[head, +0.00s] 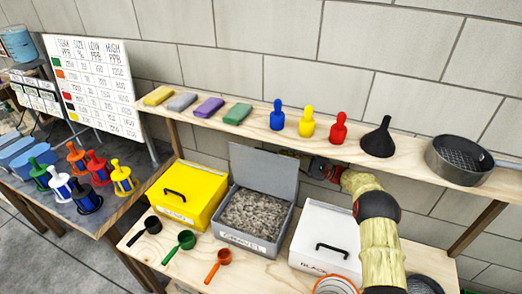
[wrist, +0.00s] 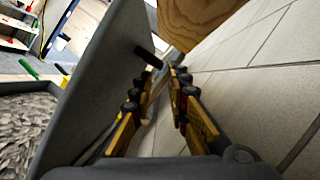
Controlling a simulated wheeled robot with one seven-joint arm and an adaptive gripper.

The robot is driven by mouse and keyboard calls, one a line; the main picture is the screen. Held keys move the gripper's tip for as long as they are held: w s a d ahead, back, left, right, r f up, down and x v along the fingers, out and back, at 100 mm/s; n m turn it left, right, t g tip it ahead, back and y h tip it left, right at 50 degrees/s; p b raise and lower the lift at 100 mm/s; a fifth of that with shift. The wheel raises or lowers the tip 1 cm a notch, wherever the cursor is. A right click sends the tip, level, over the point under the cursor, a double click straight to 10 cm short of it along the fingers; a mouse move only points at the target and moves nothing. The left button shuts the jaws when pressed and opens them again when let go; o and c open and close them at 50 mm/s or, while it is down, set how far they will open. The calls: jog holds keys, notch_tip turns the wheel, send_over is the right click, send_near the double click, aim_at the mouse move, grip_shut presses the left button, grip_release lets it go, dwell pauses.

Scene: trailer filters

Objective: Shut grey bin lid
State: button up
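The grey bin (head: 252,240) stands on the lower bench, full of grey granular material, with a label on its front. Its lid (head: 264,169) is hinged up and stands roughly upright at the back. In the wrist view the lid (wrist: 105,75) is a dark slab close on the left of my gripper, with the bin's contents (wrist: 25,125) beyond it. My gripper (wrist: 163,72) is behind the lid, its fingers apart with nothing between them. In the head view my gripper (head: 322,168) is just right of the lid, partly hidden; I cannot tell whether it touches.
A yellow bin (head: 188,193) with a closed lid is left of the grey bin. A white bin (head: 326,236) with a closed lid is to its right. The wooden shelf (head: 265,145) runs above. The block wall (wrist: 260,75) is close on the gripper's right.

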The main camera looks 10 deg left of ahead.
notch_tip(320, 180, up, 2)
send_over(265, 170)
jog(key=w, duration=0.4)
jog(key=shift+r, duration=0.1)
jog(key=shift+c, duration=0.4)
jog(key=shift+s, duration=0.1)
grip_shut()
